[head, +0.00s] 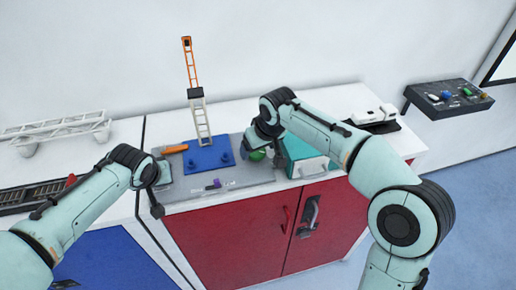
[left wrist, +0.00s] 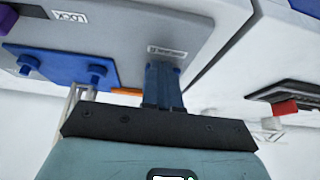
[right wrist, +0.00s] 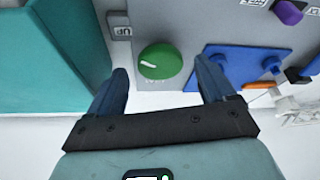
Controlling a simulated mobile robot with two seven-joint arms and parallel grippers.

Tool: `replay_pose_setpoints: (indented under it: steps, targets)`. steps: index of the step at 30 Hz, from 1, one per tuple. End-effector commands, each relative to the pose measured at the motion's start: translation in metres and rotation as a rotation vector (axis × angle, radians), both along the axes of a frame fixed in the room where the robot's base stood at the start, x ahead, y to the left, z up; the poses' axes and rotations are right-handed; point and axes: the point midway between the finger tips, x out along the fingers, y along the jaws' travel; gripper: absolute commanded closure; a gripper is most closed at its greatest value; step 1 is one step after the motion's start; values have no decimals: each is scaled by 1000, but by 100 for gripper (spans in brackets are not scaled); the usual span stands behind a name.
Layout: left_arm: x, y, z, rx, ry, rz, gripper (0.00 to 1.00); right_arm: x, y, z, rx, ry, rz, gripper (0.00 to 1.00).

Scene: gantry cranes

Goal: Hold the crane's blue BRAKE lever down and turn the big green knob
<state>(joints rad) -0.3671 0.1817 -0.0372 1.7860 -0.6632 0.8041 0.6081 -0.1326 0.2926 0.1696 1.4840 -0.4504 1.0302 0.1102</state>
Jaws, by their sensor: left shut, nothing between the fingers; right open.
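The big green knob (head: 257,155) is partly hidden in the head view. In the right wrist view the green knob (right wrist: 160,61) has a white mark. My right gripper (right wrist: 161,68) is open, with one finger on each side of the knob; I cannot tell whether they touch it. My left gripper (left wrist: 163,68) is shut over the left end of the grey panel (head: 240,178), in front of a small white label too blurred to read. The blue BRAKE lever cannot be made out; the left fingers may hide it. The crane (head: 200,115) stands on a blue base (head: 208,155).
A purple control (head: 214,184) sits at the panel's front. A teal box (head: 303,157) stands right of the knob, close to my right gripper. A black rail with a red part (head: 72,179) lies left.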

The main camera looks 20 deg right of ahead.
Motion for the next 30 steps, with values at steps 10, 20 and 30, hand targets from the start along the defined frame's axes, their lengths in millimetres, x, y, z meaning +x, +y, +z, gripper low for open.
replay_pose_setpoints:
  steps: [10,20,30]
  targets:
    - [0,0,0,1,0,0,100,-27,-7,68,2,-5,1,17]
    - [0,0,0,1,1,0,100,-40,-10,98,1,-1,1,17]
    - [0,0,0,1,1,0,100,-40,-10,98,1,0,0,17]
